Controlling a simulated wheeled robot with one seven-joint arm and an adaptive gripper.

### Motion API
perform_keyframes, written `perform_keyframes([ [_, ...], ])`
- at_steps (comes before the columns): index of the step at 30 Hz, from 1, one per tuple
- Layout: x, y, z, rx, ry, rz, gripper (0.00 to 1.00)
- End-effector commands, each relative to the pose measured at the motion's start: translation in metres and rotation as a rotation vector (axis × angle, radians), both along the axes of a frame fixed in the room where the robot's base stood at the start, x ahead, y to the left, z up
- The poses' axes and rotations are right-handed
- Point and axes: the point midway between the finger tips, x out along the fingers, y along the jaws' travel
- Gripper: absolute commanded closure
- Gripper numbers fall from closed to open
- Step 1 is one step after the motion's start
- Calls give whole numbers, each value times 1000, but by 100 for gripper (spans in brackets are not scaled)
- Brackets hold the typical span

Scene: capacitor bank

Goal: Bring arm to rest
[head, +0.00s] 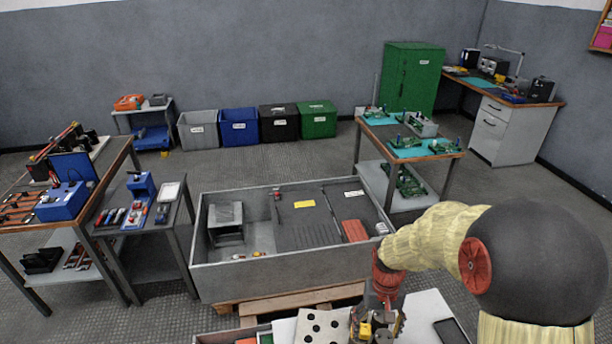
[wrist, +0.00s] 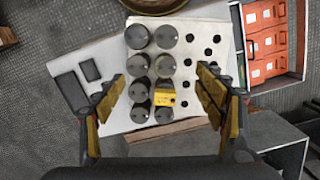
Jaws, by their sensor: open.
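My arm (head: 435,238) reaches in from the right in the head view and hangs down at the bottom middle. My gripper (head: 377,322) is low over the near work surface; it also shows in the wrist view (wrist: 165,110). Its two fingers are wide apart. Between and beyond them stand several dark grey cylinders (wrist: 138,63) in two columns on a white board with holes (wrist: 207,95). A small yellow object (wrist: 165,95) sits among the cylinders. I cannot tell whether anything touches the fingers, but nothing is seen clamped.
A large grey bin (head: 240,275) stands just beyond the gripper. Tool tables (head: 130,165) are at left, and a table with green circuit boards (head: 410,155) is at right. A dark flat device (head: 450,330) lies beside the board. An orange-red case (wrist: 272,40) is at the wrist view's upper right.

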Motion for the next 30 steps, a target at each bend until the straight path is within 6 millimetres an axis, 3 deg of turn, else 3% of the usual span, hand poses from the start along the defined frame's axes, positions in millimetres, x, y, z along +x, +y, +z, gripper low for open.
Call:
perform_keyframes([
  [3,-20,0,43,2,-41,17,29],
  [12,-73,0,127,2,-162,48,29],
  [24,-137,0,208,-4,-396,61,29],
  [30,-153,0,244,-9,-536,61,29],
])
